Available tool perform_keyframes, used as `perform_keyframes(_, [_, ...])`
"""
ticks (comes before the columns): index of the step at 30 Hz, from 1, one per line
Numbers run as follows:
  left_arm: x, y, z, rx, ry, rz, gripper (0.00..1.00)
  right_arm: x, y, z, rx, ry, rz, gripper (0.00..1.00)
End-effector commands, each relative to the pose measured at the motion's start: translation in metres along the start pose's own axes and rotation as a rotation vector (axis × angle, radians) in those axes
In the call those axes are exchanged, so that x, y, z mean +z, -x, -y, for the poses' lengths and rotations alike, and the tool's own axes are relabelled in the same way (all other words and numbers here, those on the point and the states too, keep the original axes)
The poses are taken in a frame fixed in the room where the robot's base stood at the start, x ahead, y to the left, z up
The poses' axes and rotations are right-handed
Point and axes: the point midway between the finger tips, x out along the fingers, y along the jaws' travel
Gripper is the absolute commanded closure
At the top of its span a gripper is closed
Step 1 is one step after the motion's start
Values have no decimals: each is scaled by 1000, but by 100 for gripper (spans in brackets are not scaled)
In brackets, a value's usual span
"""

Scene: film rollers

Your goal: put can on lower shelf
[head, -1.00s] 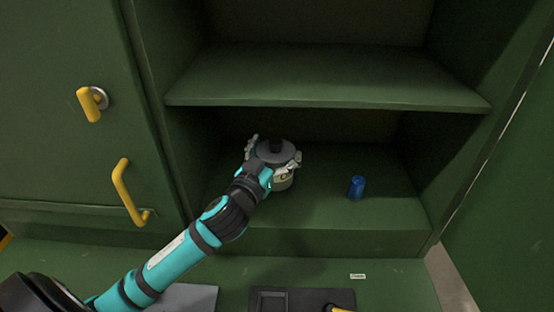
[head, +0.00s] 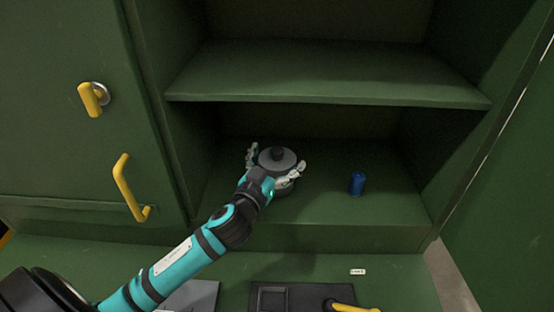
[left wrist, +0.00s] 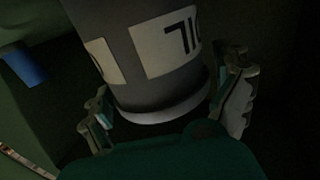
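The grey can (head: 278,158), with a dark knob on its lid, stands upright on the lower shelf (head: 345,215) of the green cabinet, left of centre. My left gripper (head: 275,163) is open, with its fingers spread on either side of the can's near part. In the left wrist view the can (left wrist: 140,50) shows a pale label with dark print, and the open fingers (left wrist: 168,105) stand apart from its sides with dark gaps. My right gripper is not in view.
A small blue cylinder (head: 357,184) stands on the lower shelf to the right of the can. The upper shelf (head: 320,75) is empty and overhangs the space. A green door with yellow handles (head: 128,188) is at the left. A dark tray (head: 290,298) lies in front.

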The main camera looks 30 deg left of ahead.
Motion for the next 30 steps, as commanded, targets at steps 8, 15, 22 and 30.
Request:
perform_keyframes(8, [0,10,0,1,1,2,0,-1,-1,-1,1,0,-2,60])
perform_keyframes(15, [2,60,0,1,2,3,0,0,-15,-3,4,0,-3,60])
perform_keyframes(22, [0,102,0,0,2,1,0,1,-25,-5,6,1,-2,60])
perform_keyframes(30, [-3,120,0,0,-1,-1,0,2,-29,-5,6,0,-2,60])
